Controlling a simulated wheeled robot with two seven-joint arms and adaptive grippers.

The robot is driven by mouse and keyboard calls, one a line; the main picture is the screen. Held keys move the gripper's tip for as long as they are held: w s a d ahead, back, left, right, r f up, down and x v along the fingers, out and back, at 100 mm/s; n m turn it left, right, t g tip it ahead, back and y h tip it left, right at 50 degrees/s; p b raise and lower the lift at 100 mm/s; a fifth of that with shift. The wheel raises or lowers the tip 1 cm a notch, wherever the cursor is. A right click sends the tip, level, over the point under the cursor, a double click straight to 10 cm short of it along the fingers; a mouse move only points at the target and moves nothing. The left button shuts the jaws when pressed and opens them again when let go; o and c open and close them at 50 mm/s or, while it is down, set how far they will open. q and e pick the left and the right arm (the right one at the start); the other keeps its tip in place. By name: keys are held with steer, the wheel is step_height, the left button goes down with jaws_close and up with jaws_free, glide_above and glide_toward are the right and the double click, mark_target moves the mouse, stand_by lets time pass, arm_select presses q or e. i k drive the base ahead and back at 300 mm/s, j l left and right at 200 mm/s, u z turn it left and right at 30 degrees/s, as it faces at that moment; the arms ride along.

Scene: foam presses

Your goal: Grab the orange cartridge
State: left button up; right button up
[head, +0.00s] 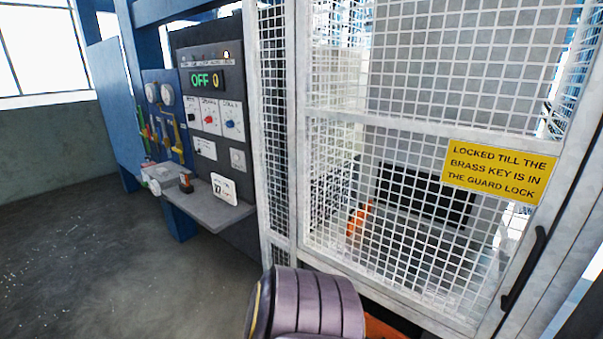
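A small block with orange-brown and dark faces (186,182) stands on the grey shelf (222,208) below the control panel. A larger orange thing (360,220) shows behind the white mesh of the guard, partly hidden by the wires. I cannot tell for sure which of these, if either, is the orange cartridge. Neither of my grippers is in view.
The control panel (208,100) reads OFF 0. A white card (223,187) and a pale boxy item (158,176) are on the shelf. The mesh door with a yellow sign (500,171) is closed. A ribbed grey cylinder (310,305) fills the bottom middle. Floor at left is clear.

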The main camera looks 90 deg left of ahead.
mark_target(183, 177)
steer(key=u, duration=3.75)
